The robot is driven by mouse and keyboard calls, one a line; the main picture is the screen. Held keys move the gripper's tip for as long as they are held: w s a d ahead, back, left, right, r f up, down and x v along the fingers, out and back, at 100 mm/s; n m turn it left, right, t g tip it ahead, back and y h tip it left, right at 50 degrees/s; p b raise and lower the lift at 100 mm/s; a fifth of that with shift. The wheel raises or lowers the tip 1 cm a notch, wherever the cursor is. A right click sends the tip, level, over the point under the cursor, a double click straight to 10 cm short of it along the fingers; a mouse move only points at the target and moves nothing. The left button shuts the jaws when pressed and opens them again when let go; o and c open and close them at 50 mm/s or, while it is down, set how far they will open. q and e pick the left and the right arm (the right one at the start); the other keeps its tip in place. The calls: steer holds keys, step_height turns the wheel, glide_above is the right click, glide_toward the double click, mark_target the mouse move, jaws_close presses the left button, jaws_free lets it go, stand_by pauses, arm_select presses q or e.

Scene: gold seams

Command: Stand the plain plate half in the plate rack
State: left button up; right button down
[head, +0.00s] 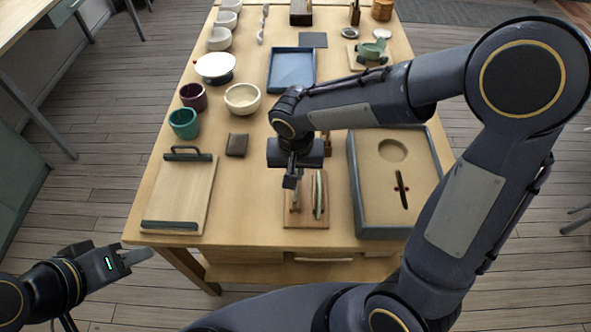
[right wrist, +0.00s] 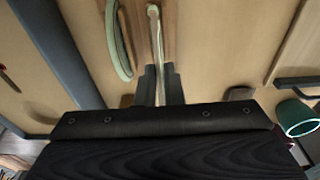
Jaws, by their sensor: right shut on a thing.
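My right gripper (head: 291,182) is shut on the plain plate half (right wrist: 156,40), a thin pale piece seen nearly edge-on between the fingertips in the right wrist view (right wrist: 159,88). It is over the left part of the wooden plate rack (head: 290,222). The plate half looks upright; I cannot tell whether it rests in the slot. A green-edged plate half (head: 319,195) stands in the rack just to the right, also in the right wrist view (right wrist: 118,42). My left gripper (head: 138,257) is empty, off the table's front left corner; its finger gap is unclear.
A tray with dark handles (head: 178,200) lies left of the rack. A grey-rimmed box (head: 415,180) stands close on its right. Behind are a brown block (head: 237,145), cups (head: 184,124), a cream bowl (head: 242,99) and a blue tray (head: 291,70).

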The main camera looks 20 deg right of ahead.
steer(key=shift+f+b, duration=0.5)
steer(key=shift+b, duration=0.4)
stand_by(1.1)
steer(key=shift+b, duration=0.45)
stand_by(1.4)
steer(key=shift+f+b, duration=1.5)
steer(key=shift+b, duration=0.1)
stand_by(1.8)
steer(key=c, duration=1)
jaws_free()
